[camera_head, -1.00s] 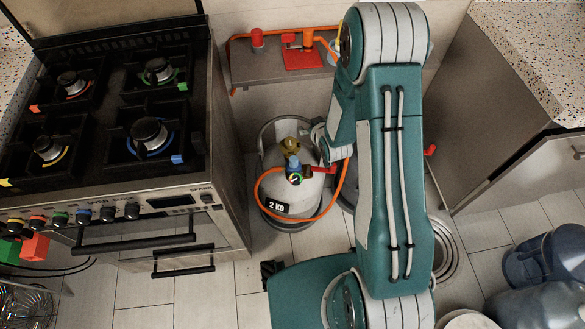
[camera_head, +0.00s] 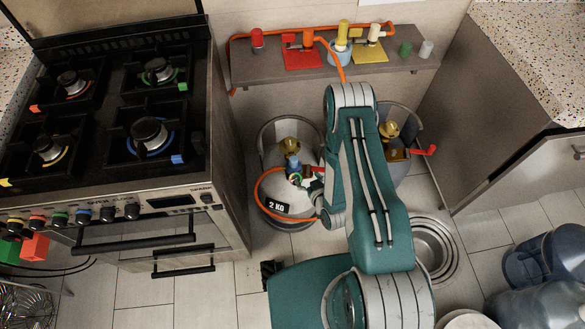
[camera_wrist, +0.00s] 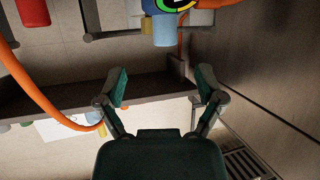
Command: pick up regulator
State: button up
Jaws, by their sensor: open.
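The regulator (camera_head: 293,163) is a small blue piece with a coloured dial, seated under the brass valve of the left gas cylinder (camera_head: 272,158), which is labelled 2 KG. An orange hose (camera_head: 262,180) runs in a loop around the cylinder front. In the wrist view the regulator (camera_wrist: 164,30) shows at the top centre as a blue cylinder with a coloured ring, beyond the fingertips. My gripper (camera_wrist: 163,84) is open, with nothing between its fingers. In the head view my gripper (camera_head: 306,184) is close to the regulator's right side, partly hidden by my arm; contact cannot be told.
A second cylinder (camera_head: 398,160) with a brass valve stands to the right, partly behind my arm. A shelf (camera_head: 262,72) behind carries red, yellow, green and white items. The stove (camera_head: 225,150) is close on the left; a counter (camera_head: 455,130) is on the right.

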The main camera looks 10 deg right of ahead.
aim_at(295, 164)
jog(key=x, duration=0.5)
jog(key=shift+a+f, duration=0.1)
jog(key=x, duration=0.5)
jog(key=shift+w+a, duration=0.4)
jog(key=shift+a, duration=0.05)
jog(key=shift+r, duration=0.25)
jog(key=shift+c, duration=0.4)
grip_shut()
